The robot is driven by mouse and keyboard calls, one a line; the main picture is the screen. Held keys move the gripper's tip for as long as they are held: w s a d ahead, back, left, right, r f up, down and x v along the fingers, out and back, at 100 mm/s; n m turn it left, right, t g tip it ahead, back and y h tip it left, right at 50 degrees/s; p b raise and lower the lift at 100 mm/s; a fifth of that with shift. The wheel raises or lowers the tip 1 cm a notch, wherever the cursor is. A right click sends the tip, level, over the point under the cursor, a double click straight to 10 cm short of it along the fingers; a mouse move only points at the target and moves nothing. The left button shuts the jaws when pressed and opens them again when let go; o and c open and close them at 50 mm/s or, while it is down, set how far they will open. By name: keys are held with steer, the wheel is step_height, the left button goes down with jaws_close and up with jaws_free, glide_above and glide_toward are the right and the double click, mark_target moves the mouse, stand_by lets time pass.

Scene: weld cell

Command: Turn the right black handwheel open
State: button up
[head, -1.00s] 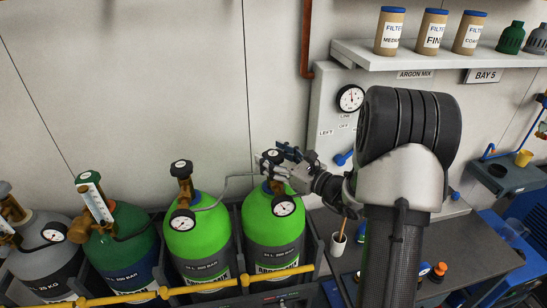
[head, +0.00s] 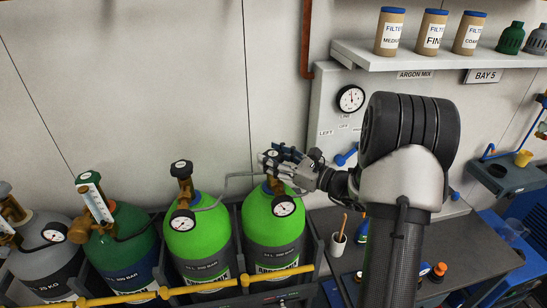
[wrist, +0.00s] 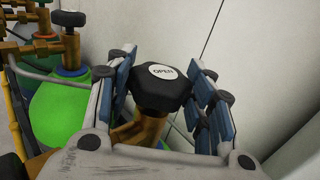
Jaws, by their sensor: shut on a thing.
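The right black handwheel (wrist: 165,95) sits between my gripper's fingers in the wrist view, its white top label reading OPEN. Below it is a brass valve. In the head view the handwheel (head: 271,154) is partly hidden by my gripper (head: 277,161), on top of the right bright green cylinder (head: 273,222). My gripper (wrist: 161,75) is shut on the handwheel, with blue pads on either side. The left bright green cylinder (head: 197,240) carries another black handwheel (head: 181,168), which is free.
Round gauges and a grey hose (head: 235,176) are close to my gripper. A yellow rail (head: 205,288) runs in front of the cylinders. A grey panel (head: 332,100) and a bench (head: 460,250) are to the right. The wall is close behind.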

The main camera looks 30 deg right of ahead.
steer(key=n+g+y+p, duration=0.1)
steer(key=n+g+y, duration=0.5)
steer(key=y, duration=0.1)
steer(key=shift+g, duration=0.3)
steer(key=shift+n+g+y+p, duration=0.35)
steer(key=shift+n+g+y, duration=0.65)
steer(key=shift+n+g, duration=1.05)
steer(key=shift+g, duration=0.55)
steer(key=o, duration=1.1)
steer(key=shift+m+t, duration=0.3)
steer(key=shift+m, duration=0.15)
